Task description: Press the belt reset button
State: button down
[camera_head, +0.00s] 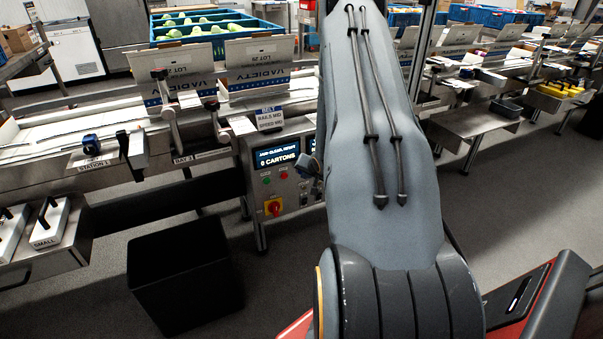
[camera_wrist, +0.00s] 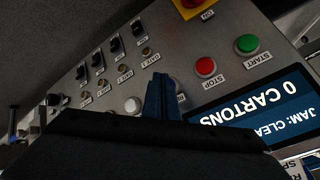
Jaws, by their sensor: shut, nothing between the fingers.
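The belt control panel (camera_head: 251,172) stands in the middle of the head view, with a screen (camera_head: 277,155) reading "0 CARTONS" and a jam message. In the wrist view its face is tilted. A white button (camera_wrist: 133,105) there sits just left of my fingertips; its label is not readable, so I cannot tell for sure that it is the reset. The red STOP button (camera_wrist: 205,67) and green START button (camera_wrist: 247,44) are farther right. My gripper (camera_wrist: 162,90) is shut and empty, pointing at the panel. I cannot tell whether it touches the panel.
A red knob on a yellow plate (camera_wrist: 190,4) and several black switches (camera_wrist: 113,44) share the panel. My arm hides the panel's right side in the head view. A black bin (camera_head: 185,275) stands on the floor at front left. The conveyor (camera_head: 60,130) runs behind.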

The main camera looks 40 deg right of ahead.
jog(key=shift+w+d, duration=0.15)
jog(key=shift+w, duration=0.4)
dwell(0.5)
dwell(0.4)
jog(key=shift+s+a+p, duration=0.25)
jog(key=shift+s+p, duration=0.25)
jog(key=shift+s, duration=0.45)
jog(key=shift+s+a+p, duration=0.2)
jog(key=shift+s+p, duration=0.15)
jog(key=shift+s, duration=0.45)
jog(key=shift+s+a+p, duration=0.15)
jog(key=shift+s+p, duration=0.25)
jog(key=shift+s, duration=0.45)
jog(key=shift+s+a+p, duration=0.2)
jog(key=shift+s+p, duration=0.15)
jog(key=shift+s, duration=0.45)
